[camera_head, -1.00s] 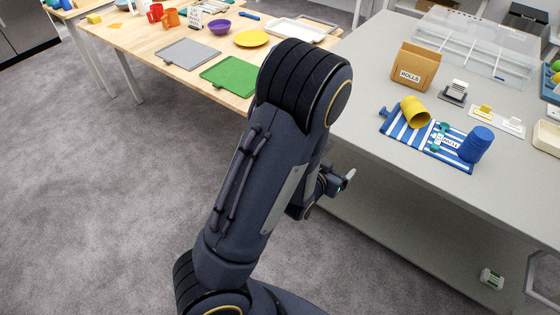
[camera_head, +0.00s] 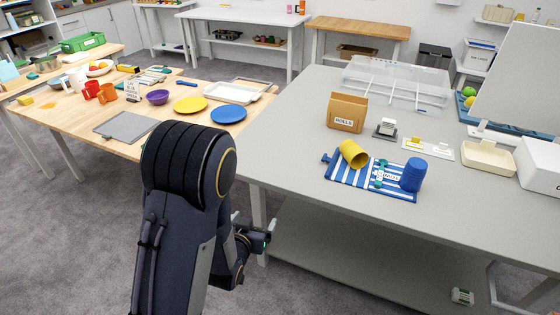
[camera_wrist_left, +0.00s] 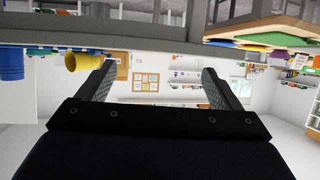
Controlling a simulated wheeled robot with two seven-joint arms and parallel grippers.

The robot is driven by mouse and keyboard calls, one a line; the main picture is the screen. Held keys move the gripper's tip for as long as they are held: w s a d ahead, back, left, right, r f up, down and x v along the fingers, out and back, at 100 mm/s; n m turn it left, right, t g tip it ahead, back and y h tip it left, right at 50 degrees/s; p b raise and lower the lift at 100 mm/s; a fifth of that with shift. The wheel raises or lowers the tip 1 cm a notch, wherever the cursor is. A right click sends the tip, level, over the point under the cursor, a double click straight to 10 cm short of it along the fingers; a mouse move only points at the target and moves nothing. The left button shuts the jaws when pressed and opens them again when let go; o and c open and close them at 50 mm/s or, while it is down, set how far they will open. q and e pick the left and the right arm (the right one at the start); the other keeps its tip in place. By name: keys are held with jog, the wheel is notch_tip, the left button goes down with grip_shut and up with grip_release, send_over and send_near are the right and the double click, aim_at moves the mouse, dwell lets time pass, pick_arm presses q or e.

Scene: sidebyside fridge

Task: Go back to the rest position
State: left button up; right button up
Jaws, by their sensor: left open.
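My left arm stands large in the lower middle of the head view. My left gripper (camera_head: 254,222) is off the near corner of the grey table (camera_head: 300,170), with the carpet below it. It is open, and the left wrist view, which looks upside down, shows both fingers apart (camera_wrist_left: 158,82) with nothing between them. My right gripper is not in view.
The wooden table (camera_head: 90,125) carries a grey board (camera_head: 126,127) and plates. Carpet (camera_head: 60,235) is clear at left.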

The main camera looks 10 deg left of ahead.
pick_arm(q)
jog(key=s+r+g+h, duration=0.2)
jog(key=s+r+g, duration=0.2)
jog(key=s, duration=0.8)
jog(key=s+r+n+g+h, duration=0.1)
jog(key=s+r+g, duration=0.3)
jog(key=s+r, duration=0.5)
jog(key=s, duration=0.4)
jog(key=shift+s+a+n+h, duration=0.15)
jog(key=shift+a+n+h, duration=0.15)
jog(key=shift+h, duration=0.1)
jog(key=shift+r, duration=0.1)
